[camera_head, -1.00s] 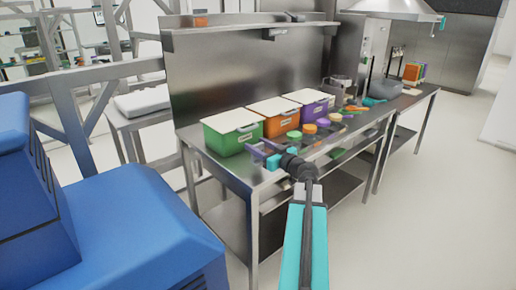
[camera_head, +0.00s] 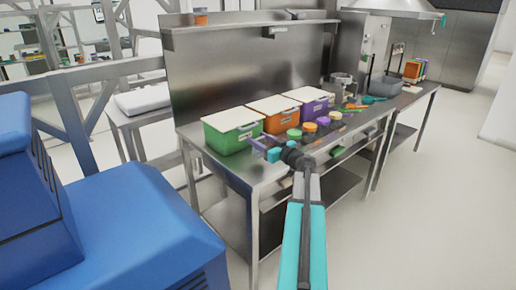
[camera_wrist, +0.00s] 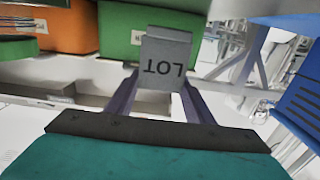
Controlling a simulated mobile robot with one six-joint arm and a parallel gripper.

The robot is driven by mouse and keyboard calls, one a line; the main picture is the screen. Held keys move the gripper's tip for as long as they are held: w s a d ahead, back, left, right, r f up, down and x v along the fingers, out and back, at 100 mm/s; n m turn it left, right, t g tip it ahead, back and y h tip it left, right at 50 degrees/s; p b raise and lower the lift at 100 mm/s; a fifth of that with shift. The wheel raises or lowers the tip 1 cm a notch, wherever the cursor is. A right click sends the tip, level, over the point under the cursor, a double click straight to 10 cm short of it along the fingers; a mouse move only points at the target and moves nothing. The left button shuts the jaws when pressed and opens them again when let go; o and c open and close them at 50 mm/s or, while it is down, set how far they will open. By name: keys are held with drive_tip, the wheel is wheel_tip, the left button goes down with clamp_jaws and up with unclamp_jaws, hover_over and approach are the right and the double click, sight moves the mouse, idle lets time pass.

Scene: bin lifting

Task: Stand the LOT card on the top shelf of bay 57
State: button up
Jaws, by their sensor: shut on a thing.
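My gripper (camera_head: 262,149) is over the front left part of the steel bench, in front of the green bin. In the wrist view its two purple fingers (camera_wrist: 160,86) are shut on a grey LOT card (camera_wrist: 166,52), whose lettering appears upside down. The card is too small to make out in the head view. A long steel shelf (camera_head: 235,27) runs along the back panel above the bench. I can read no bay number, so I cannot tell which place is bay 57.
Lidded green (camera_head: 225,143), orange (camera_head: 275,122) and purple (camera_head: 316,110) bins line the bench (camera_head: 255,177). Several coloured round pieces lie before them. An orange pot (camera_head: 200,18) stands at the shelf's left end. A blue machine (camera_head: 120,235) fills the lower left.

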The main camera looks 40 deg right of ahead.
sight(259, 153)
drive_tip(key=shift+f+p, duration=0.5)
drive_tip(key=shift+f, duration=1.15)
drive_tip(key=shift+f+b, duration=0.2)
drive_tip(key=shift+b, duration=0.15)
drive_tip(key=o, duration=1.4)
drive_tip(key=shift+r+p, duration=0.25)
drive_tip(key=shift+p, duration=0.2)
drive_tip(key=s+b, duration=0.1)
drive_tip(key=s, duration=0.3)
drive_tip(key=s+b, duration=0.1)
drive_tip(key=s, duration=0.3)
drive_tip(key=s+a+b, duration=0.1)
drive_tip(key=s, duration=0.3)
drive_tip(key=shift+f, duration=0.1)
drive_tip(key=shift+o, duration=0.3)
